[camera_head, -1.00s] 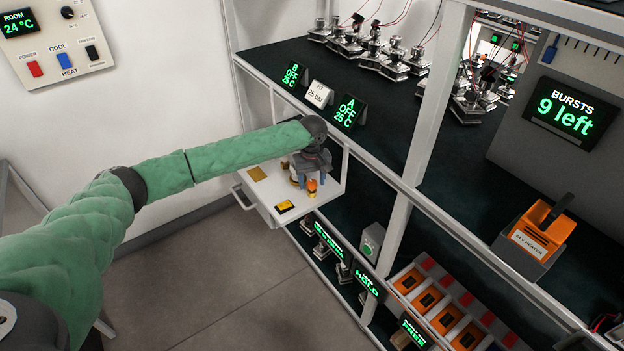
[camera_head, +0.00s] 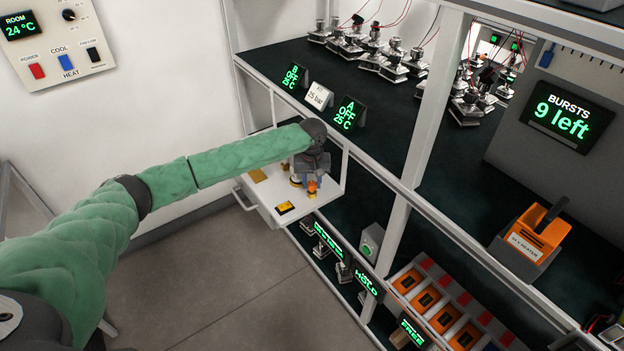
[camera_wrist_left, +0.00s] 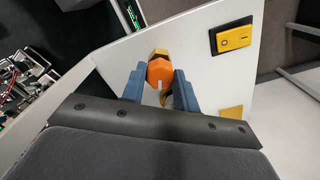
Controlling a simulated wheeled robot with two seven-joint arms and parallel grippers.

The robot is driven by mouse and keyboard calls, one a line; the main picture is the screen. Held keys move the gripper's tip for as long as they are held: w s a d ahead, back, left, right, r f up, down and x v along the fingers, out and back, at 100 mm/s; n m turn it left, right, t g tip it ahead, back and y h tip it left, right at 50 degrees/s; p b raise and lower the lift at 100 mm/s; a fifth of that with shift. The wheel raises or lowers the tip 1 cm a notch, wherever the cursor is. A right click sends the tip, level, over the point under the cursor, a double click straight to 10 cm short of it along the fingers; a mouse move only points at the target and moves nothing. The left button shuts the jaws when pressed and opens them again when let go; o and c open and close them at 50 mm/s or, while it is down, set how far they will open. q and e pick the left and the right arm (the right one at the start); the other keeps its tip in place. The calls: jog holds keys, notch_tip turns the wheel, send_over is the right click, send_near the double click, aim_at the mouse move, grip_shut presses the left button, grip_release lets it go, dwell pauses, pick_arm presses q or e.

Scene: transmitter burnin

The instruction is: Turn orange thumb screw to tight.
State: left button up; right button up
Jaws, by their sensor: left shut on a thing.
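The orange thumb screw (camera_wrist_left: 160,73) sits between the two blue fingers of my left gripper (camera_wrist_left: 160,88) in the left wrist view. The fingers are shut on it. A brass-coloured part (camera_wrist_left: 161,53) shows just behind the screw. In the head view the orange screw (camera_head: 312,188) is small, above the white pull-out tray (camera_head: 270,212), with my left gripper (camera_head: 308,178) right at it. A white mark shows on the screw's face, but I cannot tell how tight it is. My right gripper is not in view.
Shelves with metal fixtures (camera_head: 392,62) and small displays (camera_head: 347,113) stand behind and to the right. The floor at the lower left is open.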

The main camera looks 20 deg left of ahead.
pick_arm(q)
jog(key=m+p, duration=0.1)
jog(key=m, duration=0.1)
jog(key=shift+r+m, duration=0.1)
jog(key=shift+m, duration=0.3)
jog(key=m+p, duration=0.1)
jog(key=m, duration=0.2)
jog(key=shift+m, duration=0.3)
jog(key=m, duration=0.2)
jog(key=shift+m+p, duration=0.3)
jog(key=shift+m, duration=2.3)
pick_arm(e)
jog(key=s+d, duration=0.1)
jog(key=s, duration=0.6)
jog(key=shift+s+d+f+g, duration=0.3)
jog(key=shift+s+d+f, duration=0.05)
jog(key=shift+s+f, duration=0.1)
pick_arm(q)
jog(key=o, duration=1)
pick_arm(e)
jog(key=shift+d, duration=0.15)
